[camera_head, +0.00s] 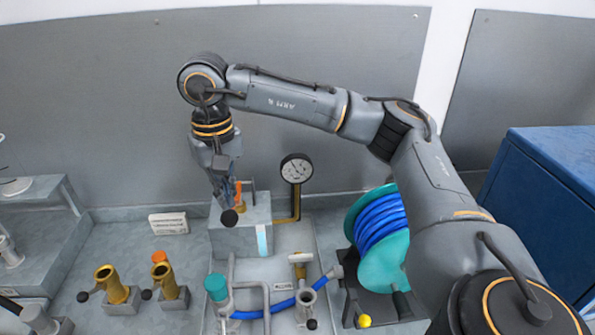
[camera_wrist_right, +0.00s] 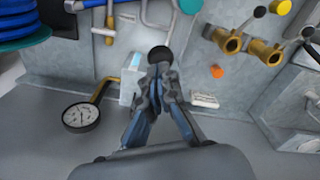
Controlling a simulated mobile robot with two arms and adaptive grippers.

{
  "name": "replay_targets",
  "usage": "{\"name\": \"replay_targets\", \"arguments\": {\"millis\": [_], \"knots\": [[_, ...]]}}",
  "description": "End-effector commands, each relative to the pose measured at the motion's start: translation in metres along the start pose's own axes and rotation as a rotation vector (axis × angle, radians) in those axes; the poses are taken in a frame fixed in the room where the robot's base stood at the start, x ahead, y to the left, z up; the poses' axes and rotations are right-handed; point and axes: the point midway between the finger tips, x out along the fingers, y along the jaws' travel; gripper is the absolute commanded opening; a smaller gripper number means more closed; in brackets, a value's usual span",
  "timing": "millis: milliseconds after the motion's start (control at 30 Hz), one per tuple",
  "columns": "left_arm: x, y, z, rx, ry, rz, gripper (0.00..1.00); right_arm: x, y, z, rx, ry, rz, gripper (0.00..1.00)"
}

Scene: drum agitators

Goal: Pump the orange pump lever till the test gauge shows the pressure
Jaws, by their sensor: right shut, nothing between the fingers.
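The pump's grey block (camera_head: 255,238) stands at the back, with an orange part (camera_head: 239,192) showing beside my right gripper (camera_head: 229,202). A black ball knob (camera_head: 229,218) is right at the fingertips, and it shows in the right wrist view (camera_wrist_right: 161,55) just beyond the shut fingers (camera_wrist_right: 160,72). I cannot tell whether the fingers touch it. My fingers hide most of the lever. The test gauge (camera_head: 297,168) has a white dial on a brass pipe right of the block, also in the right wrist view (camera_wrist_right: 80,117); its reading is too small to tell. My left gripper is out of view.
A teal reel with blue hose (camera_head: 380,225) stands to the right. Brass fittings (camera_head: 112,285) with black knobs and an orange cap (camera_head: 159,257) are at front left. A white placard (camera_head: 168,223) stands behind them. A blue cabinet (camera_head: 545,180) is at far right.

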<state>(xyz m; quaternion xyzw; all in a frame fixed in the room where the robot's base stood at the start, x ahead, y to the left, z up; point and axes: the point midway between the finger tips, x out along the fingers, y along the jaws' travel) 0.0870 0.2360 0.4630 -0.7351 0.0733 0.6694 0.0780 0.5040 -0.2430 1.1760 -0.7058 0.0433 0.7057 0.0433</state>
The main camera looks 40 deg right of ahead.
Motion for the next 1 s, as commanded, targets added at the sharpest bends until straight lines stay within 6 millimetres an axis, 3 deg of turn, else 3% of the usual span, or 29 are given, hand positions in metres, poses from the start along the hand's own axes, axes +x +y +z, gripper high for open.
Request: {"name": "replay_targets", "arguments": {"millis": [800,1000], "knots": [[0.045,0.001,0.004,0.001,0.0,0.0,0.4,0.057,0.0,0.003,0.003,-0.006,0.006,0.0],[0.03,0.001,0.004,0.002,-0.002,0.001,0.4,0.037,0.001,0.0,0.005,-0.004,0.005,0.0]]}}
